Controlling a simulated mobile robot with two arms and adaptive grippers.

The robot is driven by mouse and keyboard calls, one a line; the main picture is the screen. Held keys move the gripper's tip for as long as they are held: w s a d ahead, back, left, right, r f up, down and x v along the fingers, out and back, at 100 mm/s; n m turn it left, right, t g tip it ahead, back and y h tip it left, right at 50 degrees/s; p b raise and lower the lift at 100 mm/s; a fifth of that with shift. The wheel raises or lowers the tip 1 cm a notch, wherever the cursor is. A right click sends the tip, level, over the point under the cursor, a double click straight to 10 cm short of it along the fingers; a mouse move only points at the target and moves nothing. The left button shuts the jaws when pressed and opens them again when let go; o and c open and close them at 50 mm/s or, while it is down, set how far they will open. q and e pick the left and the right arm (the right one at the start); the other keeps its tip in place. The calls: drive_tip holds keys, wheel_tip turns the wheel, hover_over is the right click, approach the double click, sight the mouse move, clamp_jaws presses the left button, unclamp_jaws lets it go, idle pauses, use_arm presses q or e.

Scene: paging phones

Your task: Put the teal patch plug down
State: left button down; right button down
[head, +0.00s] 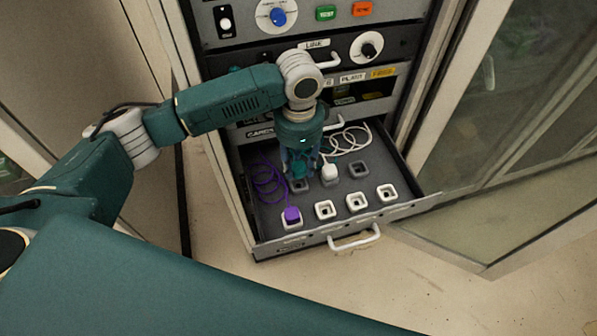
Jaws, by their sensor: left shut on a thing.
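My left gripper (301,160) points down into the open drawer (260,236) from above. It is shut on the teal patch plug (299,171), which shows only in part between the fingers. The plug is over the back-left dark grey socket (299,186); I cannot tell whether it touches the socket. My right gripper is not in view.
A purple plug (292,215) sits in the front-left white socket, and a white plug (329,172) stands at the back row. White sockets (325,209) line the front. The drawer handle (354,239) faces the floor. A rack panel (330,50) rises behind.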

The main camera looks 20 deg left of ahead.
sight(299, 176)
use_arm(q)
wheel_tip(299, 176, down, 4)
drive_tip(key=shift+r, duration=0.15)
drive_tip(key=shift+f+p, duration=0.25)
drive_tip(key=shift+p, duration=0.05)
drive_tip(key=shift+f, duration=0.25)
drive_tip(key=c, duration=1.2)
unclamp_jaws()
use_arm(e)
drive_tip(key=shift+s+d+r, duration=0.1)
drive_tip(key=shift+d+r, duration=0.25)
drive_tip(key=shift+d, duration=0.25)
use_arm(q)
wheel_tip(299, 176, up, 12)
drive_tip(key=shift+f+b, duration=0.15)
drive_tip(key=shift+b, duration=0.95)
drive_tip(key=shift+r, duration=0.45)
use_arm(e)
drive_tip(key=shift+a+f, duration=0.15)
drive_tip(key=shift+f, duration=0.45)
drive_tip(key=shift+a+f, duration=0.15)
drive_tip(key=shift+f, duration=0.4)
